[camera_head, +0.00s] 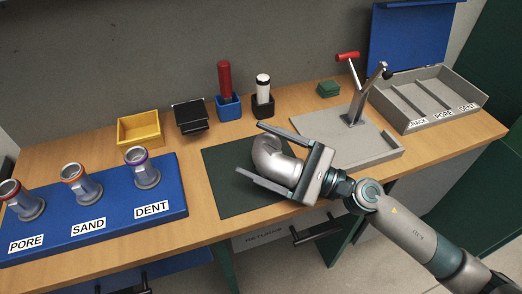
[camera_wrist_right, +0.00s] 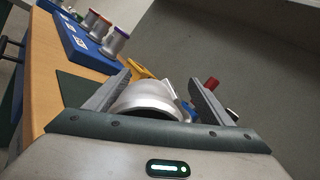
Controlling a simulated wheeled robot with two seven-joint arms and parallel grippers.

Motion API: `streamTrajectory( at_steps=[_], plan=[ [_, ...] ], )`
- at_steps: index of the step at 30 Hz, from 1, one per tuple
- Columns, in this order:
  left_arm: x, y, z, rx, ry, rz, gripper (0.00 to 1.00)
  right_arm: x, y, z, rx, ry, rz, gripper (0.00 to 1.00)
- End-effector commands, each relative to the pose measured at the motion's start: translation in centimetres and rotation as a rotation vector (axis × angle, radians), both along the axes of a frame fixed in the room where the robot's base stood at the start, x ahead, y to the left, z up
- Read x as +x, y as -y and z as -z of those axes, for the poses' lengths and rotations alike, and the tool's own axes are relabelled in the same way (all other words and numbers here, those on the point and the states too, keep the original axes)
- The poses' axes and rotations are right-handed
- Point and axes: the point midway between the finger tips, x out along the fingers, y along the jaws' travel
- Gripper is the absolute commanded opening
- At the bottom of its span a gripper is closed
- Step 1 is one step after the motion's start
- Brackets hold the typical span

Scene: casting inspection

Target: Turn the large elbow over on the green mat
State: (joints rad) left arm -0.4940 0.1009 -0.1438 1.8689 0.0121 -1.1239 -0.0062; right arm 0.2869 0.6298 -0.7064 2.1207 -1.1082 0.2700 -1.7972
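The large elbow (camera_head: 272,158) is a silver-grey curved pipe piece on the dark green mat (camera_head: 230,195). My right gripper (camera_head: 250,149) reaches in from the right, its fingers wide apart on either side of the elbow. In the right wrist view the elbow (camera_wrist_right: 148,100) sits between the two open fingers (camera_wrist_right: 160,88), with gaps visible beside it. Part of the elbow is hidden behind the gripper's palm. I cannot tell whether the elbow touches the palm. My left gripper is not in the head view.
A blue board (camera_head: 100,236) with several flanged fittings over PORE, SAND and DENT labels lies left. A yellow bin (camera_head: 140,130), a dark box (camera_head: 190,116) and two upright handled tools stand behind. A grey lever fixture (camera_head: 378,147) and a labelled divided tray (camera_head: 458,91) are right.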

Motion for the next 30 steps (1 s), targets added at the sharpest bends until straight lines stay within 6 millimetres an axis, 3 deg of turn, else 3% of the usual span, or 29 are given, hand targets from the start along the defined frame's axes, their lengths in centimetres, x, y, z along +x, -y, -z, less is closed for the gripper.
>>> streamTrajectory(
  at_steps=[8, 24, 30],
  plan=[
    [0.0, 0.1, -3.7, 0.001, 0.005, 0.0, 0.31, 0.1, 0.0, -0.1, 0.001, 0.002, 0.002, 0.73],
    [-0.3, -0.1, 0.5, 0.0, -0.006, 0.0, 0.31, 0.0, 0.0, -4.5, 0.001, 0.005, 0.0, 0.73],
    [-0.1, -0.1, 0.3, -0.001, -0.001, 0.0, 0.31, -1.7, 2.8, -5.9, -0.001, 0.004, 0.002, 0.73]
  ],
)
